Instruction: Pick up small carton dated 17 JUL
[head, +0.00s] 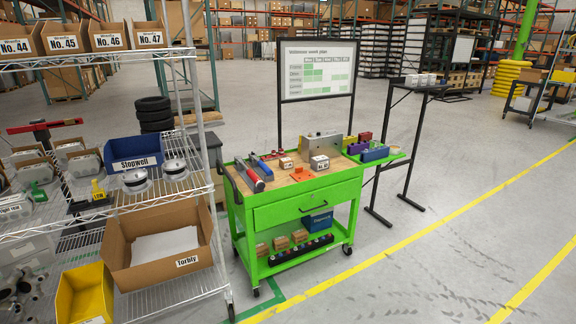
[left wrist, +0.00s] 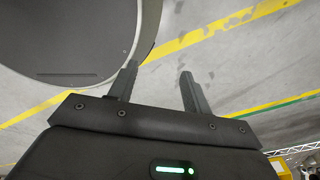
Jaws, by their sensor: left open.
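Small cartons are on the green cart (head: 308,205) in the head view. A brown carton (head: 286,163) and a whiter carton (head: 319,164) with dark print stand on its wooden top. Several brown cartons (head: 281,243) sit on its lower shelf. Any dates are too small to read, so I cannot tell which carton is dated 17 JUL. My left gripper (left wrist: 157,85) is open and empty in the left wrist view, with the floor behind its fingers and no carton near. Neither gripper shows in the head view.
A wire shelf (head: 205,205) with bins and a Torbly box (head: 160,245) stands at the left. A week-plan board (head: 317,70) rises behind the cart. A narrow black table (head: 420,88) is at its right. The floor in front and to the right is clear.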

